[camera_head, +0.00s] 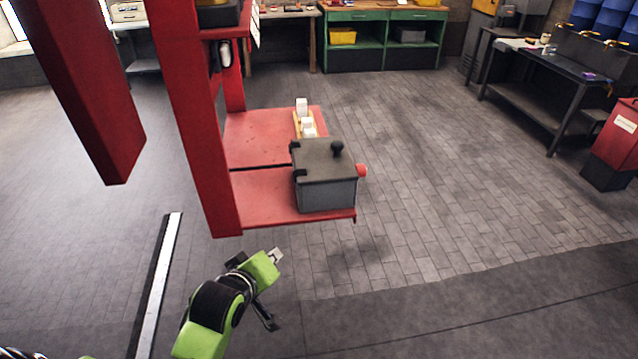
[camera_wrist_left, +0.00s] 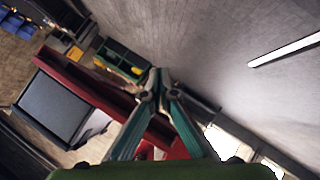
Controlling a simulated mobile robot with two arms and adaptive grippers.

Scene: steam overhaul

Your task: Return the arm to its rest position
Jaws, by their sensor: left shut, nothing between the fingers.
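My left arm, green and black, comes in from the bottom left of the head view. Its gripper (camera_head: 277,255) is over the floor, in front of and below the red shelf's front edge, clear of it. In the left wrist view the two fingers (camera_wrist_left: 160,88) meet at their tips with nothing between them, so the gripper is shut and empty. My right gripper is not in view.
A red shelf stand (camera_head: 265,188) holds a grey lidded box (camera_head: 325,190) with a red knob and white pieces in a yellow holder (camera_head: 297,125). A red post (camera_head: 95,90) hangs at left. A dark bench (camera_head: 530,95) stands right. The middle floor is clear.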

